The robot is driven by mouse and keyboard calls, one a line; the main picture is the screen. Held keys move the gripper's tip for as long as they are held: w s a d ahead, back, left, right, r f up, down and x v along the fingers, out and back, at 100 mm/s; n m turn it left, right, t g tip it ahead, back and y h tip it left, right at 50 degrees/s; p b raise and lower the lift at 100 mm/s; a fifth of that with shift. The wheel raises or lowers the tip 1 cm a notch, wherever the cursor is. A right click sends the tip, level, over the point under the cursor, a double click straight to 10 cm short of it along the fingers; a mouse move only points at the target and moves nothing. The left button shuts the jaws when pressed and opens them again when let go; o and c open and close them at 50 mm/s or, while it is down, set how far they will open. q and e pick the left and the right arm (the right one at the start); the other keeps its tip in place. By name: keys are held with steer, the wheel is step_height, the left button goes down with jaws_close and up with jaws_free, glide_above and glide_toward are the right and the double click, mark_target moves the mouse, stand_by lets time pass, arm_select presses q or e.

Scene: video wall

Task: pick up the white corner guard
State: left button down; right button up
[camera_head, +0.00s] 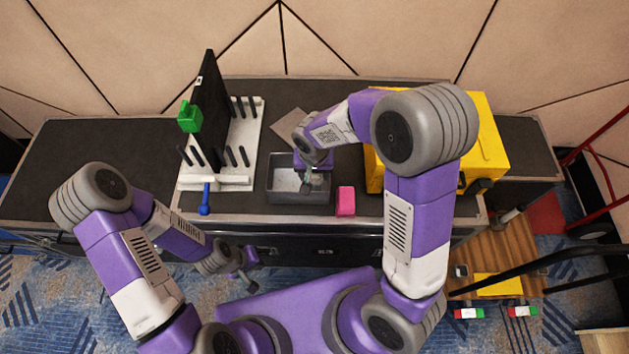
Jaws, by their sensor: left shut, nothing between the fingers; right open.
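I cannot pick out the white corner guard with certainty. A white bar-like piece (219,182) lies across the front end of the white pegged rack (247,130), and I cannot tell whether it is separate from the rack. My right gripper (306,187) is open and points down at the grey bin (271,186). My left gripper (250,270) is shut and empty, low in front of the counter's front edge.
A black panel (209,108) stands upright on the rack with a green clamp (190,117) on it. A blue-handled tool (205,199) lies at the rack's front. A pink block (345,201) is right of the bin. A yellow case (487,140) stands further right. The counter's left end is clear.

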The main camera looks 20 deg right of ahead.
steer(key=shift+w+f, duration=0.15)
steer(key=shift+f, duration=0.7)
steer(key=shift+r, duration=0.1)
steer(key=c, duration=0.7)
